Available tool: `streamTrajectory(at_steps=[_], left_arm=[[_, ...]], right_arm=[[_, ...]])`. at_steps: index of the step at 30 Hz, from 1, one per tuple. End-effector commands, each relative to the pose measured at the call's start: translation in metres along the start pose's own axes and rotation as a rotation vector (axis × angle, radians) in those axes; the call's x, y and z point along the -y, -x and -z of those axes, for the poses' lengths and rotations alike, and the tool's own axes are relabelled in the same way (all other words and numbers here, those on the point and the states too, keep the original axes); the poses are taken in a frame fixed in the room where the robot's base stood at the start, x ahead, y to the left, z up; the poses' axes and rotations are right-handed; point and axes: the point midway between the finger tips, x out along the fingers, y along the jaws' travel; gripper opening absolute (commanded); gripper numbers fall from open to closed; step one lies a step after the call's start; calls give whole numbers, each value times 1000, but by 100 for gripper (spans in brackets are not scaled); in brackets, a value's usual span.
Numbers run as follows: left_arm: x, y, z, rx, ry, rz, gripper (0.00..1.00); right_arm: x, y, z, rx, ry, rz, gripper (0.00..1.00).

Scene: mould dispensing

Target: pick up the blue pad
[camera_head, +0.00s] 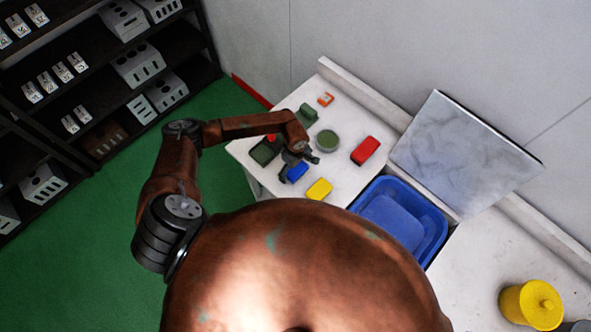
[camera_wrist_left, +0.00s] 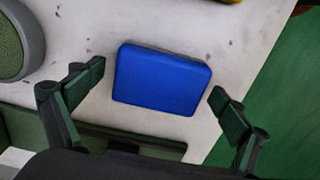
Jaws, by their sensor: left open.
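The blue pad (camera_head: 297,171) lies on the white table (camera_head: 243,149), close to its front edge. In the left wrist view the blue pad (camera_wrist_left: 160,79) is a flat rounded block lying between my two fingers. My left gripper (camera_head: 297,163) is at the pad in the head view. In the left wrist view my left gripper (camera_wrist_left: 158,97) is open, with one finger on each side of the pad and a gap on both sides. My right gripper is in neither view.
A yellow block (camera_head: 319,189), a red block (camera_head: 365,151), a round green-topped item (camera_head: 327,141) and a dark green box (camera_head: 266,150) stand nearby. A blue basin (camera_head: 434,226) is right of the table. A marble-look panel (camera_head: 465,155) leans behind it.

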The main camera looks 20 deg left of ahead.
Motion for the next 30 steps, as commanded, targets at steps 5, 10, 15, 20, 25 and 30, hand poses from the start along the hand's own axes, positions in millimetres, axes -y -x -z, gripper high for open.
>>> streamTrajectory(at_steps=[5,10,15,20,25,30], left_arm=[[0,0,0,0,0,0,86],[0,0,0,0,0,-1,74],[0,0,0,0,0,-1,62],[0,0,0,0,0,-1,51],[-1,1,0,0,0,-1,47],[-1,2,0,0,0,-1,46]], right_arm=[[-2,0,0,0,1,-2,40],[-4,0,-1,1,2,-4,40],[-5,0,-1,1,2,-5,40],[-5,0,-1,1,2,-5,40],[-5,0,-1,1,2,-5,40],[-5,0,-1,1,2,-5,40]])
